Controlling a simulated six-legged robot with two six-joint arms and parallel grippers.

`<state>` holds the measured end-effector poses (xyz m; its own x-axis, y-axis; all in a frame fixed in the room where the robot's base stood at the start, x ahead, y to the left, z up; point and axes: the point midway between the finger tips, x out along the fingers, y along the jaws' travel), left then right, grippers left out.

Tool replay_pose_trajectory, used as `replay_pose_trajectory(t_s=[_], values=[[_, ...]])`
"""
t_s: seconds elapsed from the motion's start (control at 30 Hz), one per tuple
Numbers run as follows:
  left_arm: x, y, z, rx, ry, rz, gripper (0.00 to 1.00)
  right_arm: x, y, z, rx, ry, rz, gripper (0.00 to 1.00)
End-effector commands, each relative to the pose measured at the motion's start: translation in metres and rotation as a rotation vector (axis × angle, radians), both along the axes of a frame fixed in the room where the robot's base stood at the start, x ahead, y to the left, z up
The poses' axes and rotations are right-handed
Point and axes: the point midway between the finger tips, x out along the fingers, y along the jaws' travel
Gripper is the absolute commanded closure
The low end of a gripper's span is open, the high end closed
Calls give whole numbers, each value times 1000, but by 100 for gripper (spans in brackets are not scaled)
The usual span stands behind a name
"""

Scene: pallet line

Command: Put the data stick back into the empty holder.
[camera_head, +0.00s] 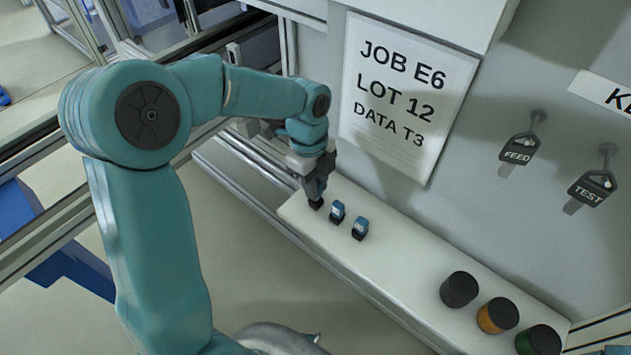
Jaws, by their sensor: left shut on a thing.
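My left gripper (314,180) reaches down over the left end of the white shelf (400,268). It is shut on the dark blue data stick (319,189), which is mostly hidden by the fingers. Right under it is a small black holder (316,204). The stick's lower end is at or just above this holder; I cannot tell whether it has entered. Two more blue sticks, a nearer one (337,212) and another (360,229), stand upright in a row to the right. My right gripper is not in view.
A black jar (459,289), an orange one (497,315) and a green one (539,341) stand at the shelf's right end. A sheet reading JOB E6, LOT 12, DATA T3 (398,95) and tags FEED (518,150) and TEST (592,188) hang on the wall. The mid-shelf is clear.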

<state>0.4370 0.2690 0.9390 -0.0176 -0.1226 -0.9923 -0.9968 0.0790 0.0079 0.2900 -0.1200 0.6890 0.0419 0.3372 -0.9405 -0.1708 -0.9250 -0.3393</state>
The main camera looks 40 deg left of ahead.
Motion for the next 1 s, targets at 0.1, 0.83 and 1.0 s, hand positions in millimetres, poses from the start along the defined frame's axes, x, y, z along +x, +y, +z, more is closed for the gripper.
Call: replay_pose_trajectory(t_s=[0.1, 0.83, 1.0], values=[[0, 0, 0, 0, 0, 0, 100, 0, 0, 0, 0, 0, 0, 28], [0, 0, -8, 0, 0, 0, 100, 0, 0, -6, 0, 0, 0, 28], [0, 0, -8, 0, 0, 0, 100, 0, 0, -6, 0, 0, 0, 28]])
